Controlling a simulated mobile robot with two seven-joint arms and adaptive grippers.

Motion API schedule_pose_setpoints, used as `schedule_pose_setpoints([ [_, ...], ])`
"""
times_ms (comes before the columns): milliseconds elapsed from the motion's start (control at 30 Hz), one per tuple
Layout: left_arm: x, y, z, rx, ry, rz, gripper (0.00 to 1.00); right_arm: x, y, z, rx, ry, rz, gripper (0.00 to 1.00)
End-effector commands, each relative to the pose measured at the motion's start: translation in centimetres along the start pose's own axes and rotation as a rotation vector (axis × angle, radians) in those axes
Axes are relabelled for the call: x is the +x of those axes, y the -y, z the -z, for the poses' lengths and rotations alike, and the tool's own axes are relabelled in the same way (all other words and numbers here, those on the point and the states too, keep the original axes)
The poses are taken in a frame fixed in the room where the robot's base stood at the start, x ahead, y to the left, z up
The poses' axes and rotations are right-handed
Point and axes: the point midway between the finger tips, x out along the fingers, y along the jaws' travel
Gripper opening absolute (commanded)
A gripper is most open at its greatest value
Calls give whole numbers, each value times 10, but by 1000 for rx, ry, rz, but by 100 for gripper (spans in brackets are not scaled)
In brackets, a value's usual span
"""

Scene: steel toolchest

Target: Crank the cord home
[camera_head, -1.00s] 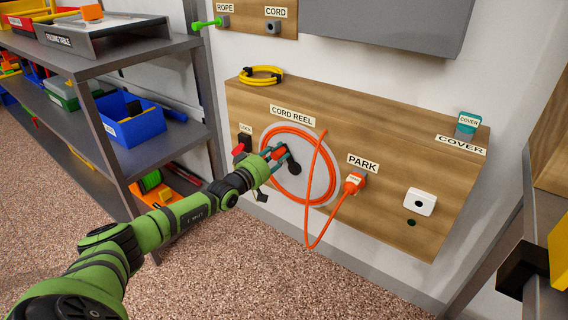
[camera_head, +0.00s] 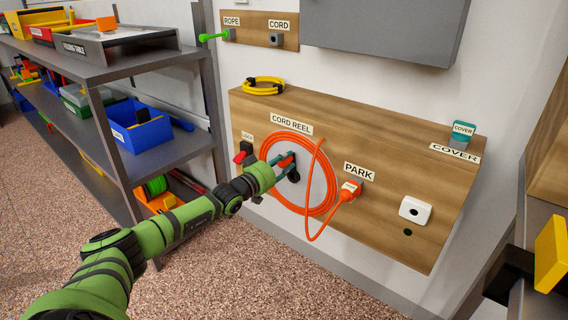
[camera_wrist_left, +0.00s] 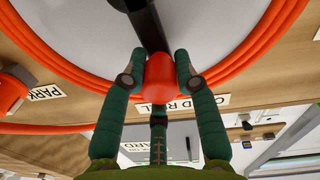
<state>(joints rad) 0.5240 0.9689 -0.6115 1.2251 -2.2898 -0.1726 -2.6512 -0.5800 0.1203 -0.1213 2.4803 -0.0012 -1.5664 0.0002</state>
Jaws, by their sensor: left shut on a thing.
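The cord reel (camera_head: 318,197) is a grey disc on a wooden panel, wound with orange cord (camera_head: 333,186). A loop of the cord hangs below the reel and runs to an orange plug (camera_head: 350,190) at the PARK socket. My left gripper (camera_head: 286,165) is at the left part of the reel, shut on the red crank knob. The fingers hide part of the knob. My right gripper does not show.
A red-handled lock (camera_head: 241,156) is just left of the reel. A white socket (camera_head: 415,210) and a teal cover (camera_head: 462,132) are on the panel's right. A yellow coil (camera_head: 263,86) lies on top. Shelves (camera_head: 150,158) stand close on the left.

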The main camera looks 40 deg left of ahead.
Motion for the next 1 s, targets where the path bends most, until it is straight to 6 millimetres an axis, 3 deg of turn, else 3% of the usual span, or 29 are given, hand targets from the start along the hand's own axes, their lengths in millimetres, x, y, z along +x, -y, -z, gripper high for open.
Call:
schedule_pose_setpoints([
  [33,1,-1,9,2,-18,-4,0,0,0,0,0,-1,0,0],
  [233,1,-1,9,1,-18,-4,0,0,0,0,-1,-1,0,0],
  [267,1,-1,9,0,-18,-4,38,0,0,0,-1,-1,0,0],
  [300,1,-1,9,0,-18,-4,54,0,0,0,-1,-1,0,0],
  [733,-2,0,2,-3,-5,-1,54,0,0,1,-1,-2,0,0],
  [1000,-28,0,-1,-4,0,-2,54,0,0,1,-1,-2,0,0],
])
